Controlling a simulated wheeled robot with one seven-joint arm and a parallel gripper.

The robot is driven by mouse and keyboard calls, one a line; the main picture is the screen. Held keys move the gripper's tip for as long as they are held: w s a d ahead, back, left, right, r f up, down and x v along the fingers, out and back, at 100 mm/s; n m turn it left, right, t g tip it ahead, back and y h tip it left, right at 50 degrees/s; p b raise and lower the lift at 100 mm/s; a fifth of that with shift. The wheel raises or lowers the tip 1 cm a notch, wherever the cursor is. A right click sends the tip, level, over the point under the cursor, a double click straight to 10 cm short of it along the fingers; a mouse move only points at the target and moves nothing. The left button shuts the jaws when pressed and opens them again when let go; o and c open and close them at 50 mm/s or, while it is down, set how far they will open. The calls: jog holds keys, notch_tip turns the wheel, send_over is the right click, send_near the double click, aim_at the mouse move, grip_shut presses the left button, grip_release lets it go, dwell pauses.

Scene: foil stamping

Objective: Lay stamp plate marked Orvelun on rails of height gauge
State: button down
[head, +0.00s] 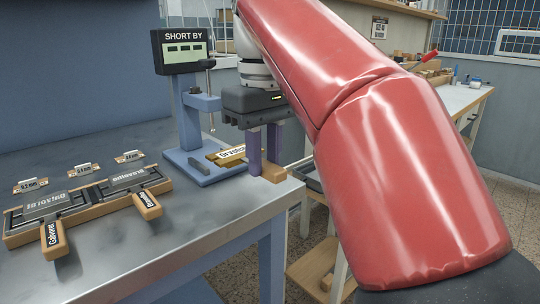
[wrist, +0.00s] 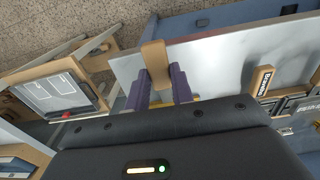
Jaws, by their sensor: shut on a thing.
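The height gauge (head: 187,108) is blue, with a display reading "SHORT BY" on top and a flat base (head: 205,178) at the table's far right corner. A small dark bar (head: 199,166) on the base may be one of its rails. The stamp plate (head: 231,154) with a pale label reading "Orvelun", partly covered, is over the base. I cannot tell whether it touches the rails. My gripper (head: 262,155) has purple fingers, shut on the plate's wooden handle (head: 271,173). In the wrist view the handle (wrist: 155,58) sits between the fingertips (wrist: 158,86); the plate is hidden there.
A wooden holder (head: 95,208) at the left bears two other plates with wooden handles, one (head: 52,239) marked "Galvoret". The table's front (head: 160,240) is clear. A workbench (head: 460,98) stands at the back right.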

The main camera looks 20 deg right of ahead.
aim_at(237, 153)
jog(key=shift+w+a+f, duration=0.1)
jog(key=shift+w+a, duration=0.25)
jog(key=shift+w, duration=0.8)
jog(key=shift+w+a+f, duration=0.1)
jog(key=shift+w+a, duration=0.3)
jog(key=shift+w, duration=0.8)
jog(key=shift+w+a+f, duration=0.1)
jog(key=shift+w+a, duration=0.25)
jog(key=shift+w, duration=0.8)
jog(key=shift+f+b, duration=0.6)
jog(key=shift+f, duration=0.3)
jog(key=c, duration=1.1)
grip_release()
